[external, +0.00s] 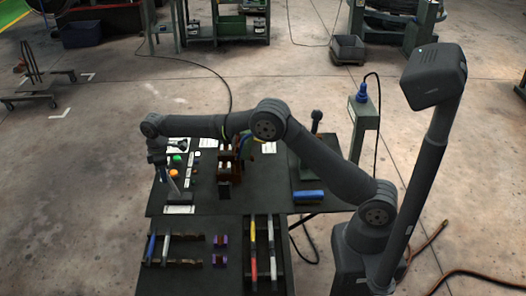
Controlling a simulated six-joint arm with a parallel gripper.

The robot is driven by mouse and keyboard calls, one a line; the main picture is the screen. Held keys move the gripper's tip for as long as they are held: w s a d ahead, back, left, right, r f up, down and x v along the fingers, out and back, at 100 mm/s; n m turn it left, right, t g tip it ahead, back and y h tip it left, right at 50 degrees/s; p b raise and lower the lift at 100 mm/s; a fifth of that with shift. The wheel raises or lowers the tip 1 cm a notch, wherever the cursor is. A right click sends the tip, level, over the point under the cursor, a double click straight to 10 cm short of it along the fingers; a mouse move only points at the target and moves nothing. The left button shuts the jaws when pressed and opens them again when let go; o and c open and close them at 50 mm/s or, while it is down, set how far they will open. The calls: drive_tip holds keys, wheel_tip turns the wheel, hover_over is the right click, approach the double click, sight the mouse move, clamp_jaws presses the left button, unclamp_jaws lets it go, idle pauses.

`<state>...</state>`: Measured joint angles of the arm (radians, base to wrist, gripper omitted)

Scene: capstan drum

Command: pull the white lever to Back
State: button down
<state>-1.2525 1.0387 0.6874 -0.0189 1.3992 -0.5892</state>
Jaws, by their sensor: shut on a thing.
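My gripper (161,172) reaches down over the left side of the dark table. It is shut on the top of a lever. The pale shaft of the white lever (173,185) shows just below my fingers. It leans up and to the left from a dark base block (180,198). The top of the lever is hidden by my fingers. Small white label plates lie near it, one in front (179,209) and one beside it (187,183). Their writing is too small to read.
A green button (177,157) and an orange knob (174,173) are close to my gripper. A brown drum stand (224,170) is in the middle of the table. A blue block (309,196) lies at the right. Racks of coloured bars (253,250) are in front.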

drive_tip(key=shift+w+d+f, duration=0.15)
drive_tip(key=shift+f, duration=0.1)
drive_tip(key=c, duration=0.9)
unclamp_jaws()
drive_tip(key=shift+c, duration=0.2)
drive_tip(key=shift+r, duration=0.35)
wheel_tip(320, 180, up, 17)
drive_tip(key=shift+s, duration=0.25)
drive_tip(key=shift+f, duration=0.1)
wheel_tip(320, 180, down, 17)
drive_tip(key=shift+w+f, duration=0.1)
drive_tip(key=shift+w, duration=0.05)
